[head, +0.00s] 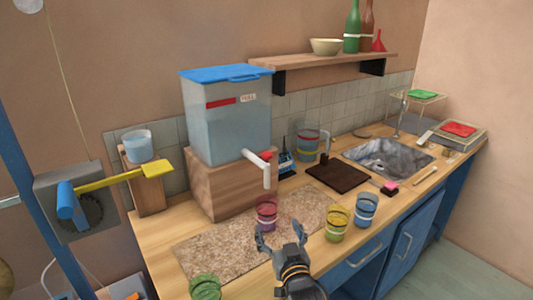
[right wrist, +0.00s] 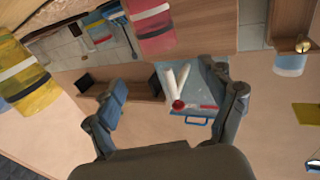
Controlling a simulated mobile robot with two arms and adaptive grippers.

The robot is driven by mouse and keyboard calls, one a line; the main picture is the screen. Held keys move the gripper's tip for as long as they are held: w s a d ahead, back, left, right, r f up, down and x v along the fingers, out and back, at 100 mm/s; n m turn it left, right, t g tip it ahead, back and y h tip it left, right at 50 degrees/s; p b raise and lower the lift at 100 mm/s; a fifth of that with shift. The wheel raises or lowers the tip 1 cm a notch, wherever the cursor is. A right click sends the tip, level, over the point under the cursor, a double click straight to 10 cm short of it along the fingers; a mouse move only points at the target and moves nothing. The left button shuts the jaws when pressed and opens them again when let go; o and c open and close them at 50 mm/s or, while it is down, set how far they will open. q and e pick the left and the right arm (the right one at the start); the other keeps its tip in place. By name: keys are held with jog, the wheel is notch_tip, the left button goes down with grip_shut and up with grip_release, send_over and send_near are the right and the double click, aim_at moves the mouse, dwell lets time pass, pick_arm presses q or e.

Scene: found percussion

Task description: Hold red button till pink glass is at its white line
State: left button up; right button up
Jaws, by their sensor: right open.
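The pink glass (head: 267,212) stands upright on a speckled mat, below the white spout (head: 266,175) of a clear water tank (head: 228,115). The red button (head: 265,156) is on top of the spout. My right gripper (head: 283,232) is open and empty in front of the pink glass, apart from the button. The right wrist view is upside down and shows the pink glass (right wrist: 152,22) with its white line, the red button (right wrist: 178,104) and the open fingers (right wrist: 172,105). I cannot tell the level in the glass. My left gripper is not in view.
A yellow glass (head: 337,222) and a blue glass (head: 366,208) stand right of the mat (head: 210,247), and a green glass (head: 205,287) at its front left. A yellow lever (head: 120,178) sticks out at the left. A dark board (head: 338,175) lies before the sink (head: 390,157).

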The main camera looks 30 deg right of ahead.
dwell(0.3)
jog(key=shift+d+r, duration=0.1)
jog(key=shift+r, duration=0.05)
jog(key=c, duration=0.7)
jog(key=shift+d+r, duration=0.25)
jog(key=shift+r, duration=0.05)
jog(key=c, duration=0.3)
jog(key=d+r+p, duration=0.2)
jog(key=r, duration=0.1)
jog(key=shift+s+r+n+y, duration=0.1)
jog(key=shift+n+y, duration=0.2)
jog(key=shift+y, duration=0.1)
jog(key=c, duration=0.7)
jog(key=d+r+p, duration=0.1)
jog(key=r, duration=0.2)
jog(key=d+r+n+y+p, duration=0.1)
jog(key=r, duration=0.2)
jog(key=d+r+y+p, duration=0.1)
jog(key=r, duration=0.1)
jog(key=shift+s+d+r+n+t+p, duration=0.1)
jog(key=shift+d+r+n+t+p, duration=0.2)
jog(key=shift+d+r+p, duration=0.1)
grip_shut()
notch_tip(320, 180, up, 11)
jog(key=a+n+g+y+p, duration=0.2)
jog(key=y+p, duration=0.1)
jog(key=p, duration=0.1)
jog(key=shift+s+n+y, duration=0.3)
jog(key=shift+s+y, duration=0.1)
